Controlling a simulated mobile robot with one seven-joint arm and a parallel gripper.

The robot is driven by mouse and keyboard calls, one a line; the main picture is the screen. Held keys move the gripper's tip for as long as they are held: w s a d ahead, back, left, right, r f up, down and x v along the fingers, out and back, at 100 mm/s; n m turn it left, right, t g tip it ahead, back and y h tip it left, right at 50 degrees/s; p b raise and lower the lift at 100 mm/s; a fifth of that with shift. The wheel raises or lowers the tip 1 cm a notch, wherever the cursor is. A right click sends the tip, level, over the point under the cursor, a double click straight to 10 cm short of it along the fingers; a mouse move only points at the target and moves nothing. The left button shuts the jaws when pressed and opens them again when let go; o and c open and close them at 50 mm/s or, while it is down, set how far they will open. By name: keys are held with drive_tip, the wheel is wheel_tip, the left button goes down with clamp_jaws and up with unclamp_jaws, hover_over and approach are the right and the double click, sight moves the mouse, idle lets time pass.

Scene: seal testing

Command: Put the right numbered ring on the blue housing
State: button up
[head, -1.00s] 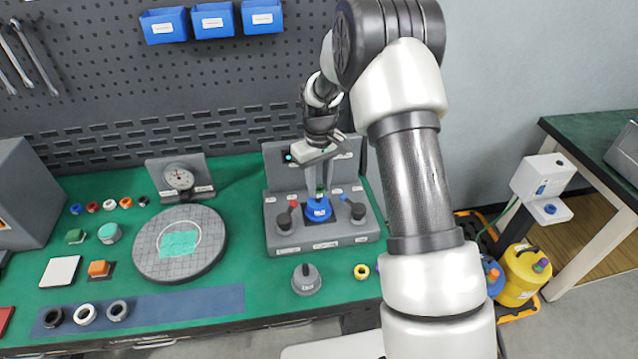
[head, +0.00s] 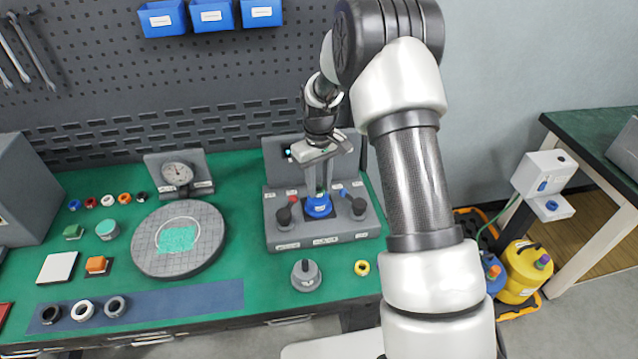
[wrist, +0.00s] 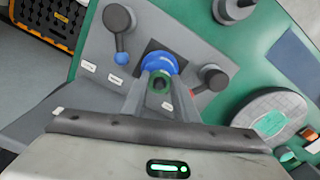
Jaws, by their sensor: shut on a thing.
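The blue housing (head: 318,206) stands in the middle of the grey test fixture (head: 345,233), between two dark levers. It also shows in the wrist view (wrist: 158,63). My gripper (head: 320,189) points down right over the housing. Its fingers are shut on a small dark green ring (wrist: 160,87), seen between the fingertips in the wrist view. The ring overlaps the near part of the housing there; I cannot tell whether it touches it. No number is readable on it. In the head view the fingers mostly hide the ring.
Several small coloured rings (head: 108,200) lie in a row at the back left. A grey knobbed weight (head: 306,276) and a yellow ring (head: 361,268) lie before the fixture. Levers with red (head: 293,199) and blue (head: 343,193) knobs flank the housing closely.

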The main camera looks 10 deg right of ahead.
drive_tip(key=shift+f+b, duration=0.6)
drive_tip(key=shift+f, duration=0.1)
idle(1.2)
drive_tip(key=o, duration=1.1)
drive_tip(key=shift+c, duration=0.2)
drive_tip(key=shift+r+p, duration=2.6)
drive_tip(key=shift+r, duration=1.9)
